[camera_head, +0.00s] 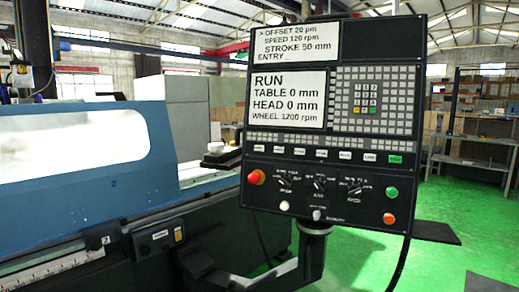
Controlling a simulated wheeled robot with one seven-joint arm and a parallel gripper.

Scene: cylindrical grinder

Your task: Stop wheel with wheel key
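The control panel (333,235) of the grinder stands upright, facing me and slightly tilted in the picture. Its lower screen (285,100) reads RUN, TABLE 0 mm, HEAD 0 mm and WHEEL 1200 rpm. The upper screen (297,42) reads OFFSET 20 µm, SPEED 120 rpm, STROKE 50 mm and ENTRY. Below the screens runs a row of labelled white keys (321,153), with a green key (395,159) at its right end. The key labels are too small to read, so I cannot tell which is the wheel key. My gripper is not in view.
A red emergency knob (256,177), several rotary switches (320,184), a green button (391,193) and an orange-red button (389,219) sit below the keys. The blue grinder body (70,195) fills the left. Green floor (450,235) lies open at right; shelving (480,110) stands behind.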

